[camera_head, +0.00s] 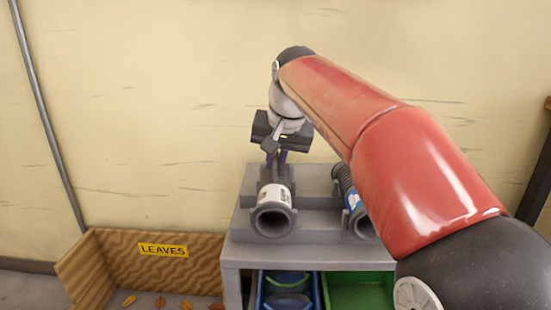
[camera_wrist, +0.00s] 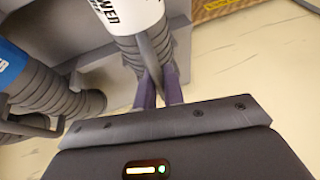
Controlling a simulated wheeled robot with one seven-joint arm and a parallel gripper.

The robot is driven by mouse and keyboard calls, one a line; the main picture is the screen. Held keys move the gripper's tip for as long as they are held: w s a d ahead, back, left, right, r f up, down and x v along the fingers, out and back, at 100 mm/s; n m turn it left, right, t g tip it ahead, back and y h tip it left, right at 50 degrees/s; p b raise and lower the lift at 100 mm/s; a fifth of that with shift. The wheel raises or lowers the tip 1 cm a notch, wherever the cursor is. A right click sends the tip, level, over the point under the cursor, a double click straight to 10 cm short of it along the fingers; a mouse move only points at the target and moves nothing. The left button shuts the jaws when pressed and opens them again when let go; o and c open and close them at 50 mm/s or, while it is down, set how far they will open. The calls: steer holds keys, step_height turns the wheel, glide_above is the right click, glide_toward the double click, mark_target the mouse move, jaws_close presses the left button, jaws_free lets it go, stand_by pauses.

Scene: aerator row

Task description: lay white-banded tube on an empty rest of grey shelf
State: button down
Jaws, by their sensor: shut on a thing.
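The white-banded tube (camera_head: 273,194) is a grey ribbed hose with a wide open mouth facing the head camera. It lies at the left side of the stepped grey shelf (camera_head: 320,222); I cannot tell whether its full weight is on the rest. My gripper (camera_head: 277,158) is above its far end, pointing down. In the wrist view my gripper's purple fingers (camera_wrist: 158,90) are shut on the tube's grey handle, below the lettered white band (camera_wrist: 128,14). The fingers and handle hide part of the tube.
A blue-banded tube (camera_head: 352,202) lies to the right on the shelf, partly behind my arm; it also shows in the wrist view (camera_wrist: 45,88). A blue bin (camera_head: 317,290) and a green bin (camera_head: 360,292) sit below. A wooden LEAVES box (camera_head: 110,262) stands left.

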steer(key=c, duration=1.4)
jaws_free()
steer(key=p+v, duration=0.2)
steer(key=v, duration=0.6)
steer(key=s+d+f+p, duration=0.3)
steer(key=s+d+f, duration=0.1)
steer(key=s+d, duration=0.5)
steer(key=s+d+f+h+p, duration=0.1)
steer(key=s+d+f, duration=0.1)
steer(key=s+f, duration=0.5)
steer(key=s+d+f+t+h+p, duration=0.1)
steer(key=s+d+f, duration=0.2)
steer(key=s+f, duration=0.3)
steer(key=shift+s+f+n, duration=0.4)
steer(key=shift+s, duration=0.4)
steer(key=shift+d, duration=0.1)
